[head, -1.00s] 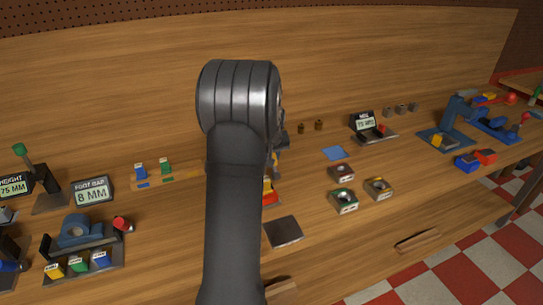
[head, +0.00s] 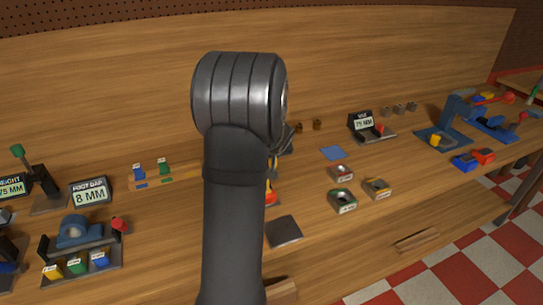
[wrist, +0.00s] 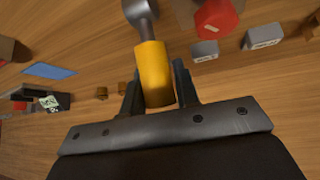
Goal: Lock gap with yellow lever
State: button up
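In the wrist view a yellow lever (wrist: 153,73) has a cylindrical grip on a grey metal stem with a rounded end. My gripper (wrist: 157,85) has its two dark fingers on either side of the yellow grip, close against it. A red rounded part (wrist: 214,18) is close to the right of the lever. In the head view my arm hides the gripper and most of the rotor; only small yellow and red parts (head: 271,194) show at the arm's right edge.
A sign reading 8 MM (head: 90,191) labelled foot gap stands at the left, above a holder with yellow, green and blue blocks (head: 77,263). A dark square plate (head: 285,231) and several square blocks with round tops (head: 342,201) lie right of my arm. A blue pad (head: 333,153) lies behind them.

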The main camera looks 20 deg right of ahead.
jog(key=o, duration=0.3)
jog(key=shift+r, duration=0.15)
jog(key=v, duration=1.7)
jog(key=shift+d+r, duration=0.1)
jog(key=shift+r, duration=0.05)
